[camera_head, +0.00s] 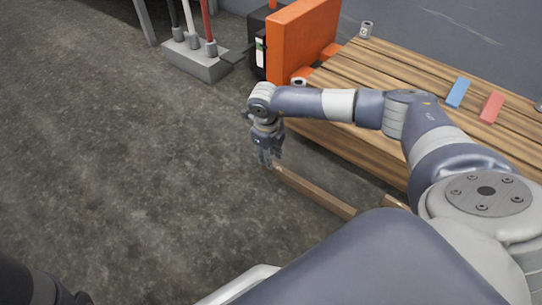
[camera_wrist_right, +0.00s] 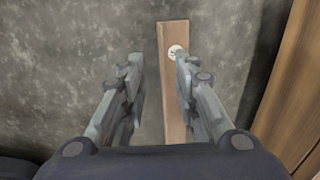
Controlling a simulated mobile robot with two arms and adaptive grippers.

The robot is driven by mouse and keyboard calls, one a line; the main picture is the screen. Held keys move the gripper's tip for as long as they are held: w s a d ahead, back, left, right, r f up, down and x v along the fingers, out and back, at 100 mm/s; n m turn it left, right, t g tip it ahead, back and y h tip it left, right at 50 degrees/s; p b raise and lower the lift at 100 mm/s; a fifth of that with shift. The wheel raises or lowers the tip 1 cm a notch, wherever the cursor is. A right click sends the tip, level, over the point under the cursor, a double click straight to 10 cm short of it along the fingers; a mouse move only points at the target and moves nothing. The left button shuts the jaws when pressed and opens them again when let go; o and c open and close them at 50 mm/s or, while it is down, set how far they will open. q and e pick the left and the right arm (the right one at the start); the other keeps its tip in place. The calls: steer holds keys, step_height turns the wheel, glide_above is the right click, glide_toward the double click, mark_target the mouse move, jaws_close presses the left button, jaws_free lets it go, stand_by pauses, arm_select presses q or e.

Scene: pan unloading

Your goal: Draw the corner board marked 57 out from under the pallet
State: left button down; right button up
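A long brown board (camera_head: 315,192) lies on the floor beside the slatted wooden pallet (camera_head: 345,82). It also shows in the right wrist view (camera_wrist_right: 173,100), with a round white mark near its far end; no number can be read. My right gripper (camera_head: 267,160) points down at the board's far end. In the right wrist view the gripper (camera_wrist_right: 157,58) is open, its fingers apart; the board appears between them, close to the right finger. Whether a finger touches it cannot be told. My arm hides part of the pallet. My left gripper is not in view.
A second short brown piece (camera_head: 396,203) shows beside my arm. An orange block (camera_head: 300,38), a can (camera_head: 366,30), a blue block (camera_head: 458,92) and a red block (camera_head: 492,107) are on or by the pallet. A grey stand (camera_head: 197,60) holds poles. The left floor is clear.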

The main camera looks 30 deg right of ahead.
steer(key=shift+a+r, duration=0.2)
steer(key=shift+r, duration=2.05)
steer(key=shift+s, duration=0.1)
